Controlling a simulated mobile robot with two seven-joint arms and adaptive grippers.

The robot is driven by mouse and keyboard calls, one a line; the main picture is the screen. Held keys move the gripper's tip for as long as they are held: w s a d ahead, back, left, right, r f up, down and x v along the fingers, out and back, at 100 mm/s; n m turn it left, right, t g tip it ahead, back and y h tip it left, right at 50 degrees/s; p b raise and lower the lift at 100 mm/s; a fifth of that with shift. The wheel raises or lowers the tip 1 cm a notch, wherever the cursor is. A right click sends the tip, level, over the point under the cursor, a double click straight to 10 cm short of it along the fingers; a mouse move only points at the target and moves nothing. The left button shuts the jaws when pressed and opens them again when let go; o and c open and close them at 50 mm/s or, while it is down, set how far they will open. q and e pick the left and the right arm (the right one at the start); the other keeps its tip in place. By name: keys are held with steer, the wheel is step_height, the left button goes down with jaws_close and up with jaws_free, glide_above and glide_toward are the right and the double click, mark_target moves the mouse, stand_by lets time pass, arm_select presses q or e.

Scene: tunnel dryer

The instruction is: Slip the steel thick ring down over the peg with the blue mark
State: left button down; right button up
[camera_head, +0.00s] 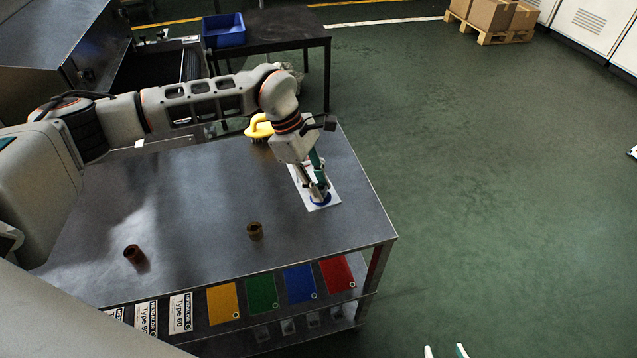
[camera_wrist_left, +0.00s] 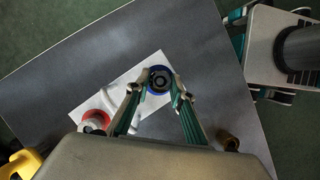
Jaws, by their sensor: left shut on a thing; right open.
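My left gripper (camera_head: 319,188) is over the white board (camera_head: 331,193) near the table's right end, pointing down. In the left wrist view its fingers (camera_wrist_left: 160,93) are shut on the dark steel thick ring (camera_wrist_left: 161,76). The blue mark (camera_wrist_left: 150,86) shows around and under the ring, and also beneath the gripper in the head view (camera_head: 320,202). The peg there is mostly hidden; I cannot tell how far the ring is down over it. My right gripper (camera_head: 445,352) is open and empty at the bottom edge of the head view, clear of the table.
A red mark (camera_wrist_left: 95,117) with a pale peg is on the same board. Two brown bushings (camera_head: 133,254) (camera_head: 255,231) stand on the metal table (camera_head: 190,210). A yellow-handled thing (camera_head: 259,127) is behind my left arm. The table's middle is clear.

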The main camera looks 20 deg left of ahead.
arm_select(q)
steer(key=shift+f, duration=0.2)
steer(key=c, duration=1.7)
jaws_free()
steer(key=v, duration=1.2)
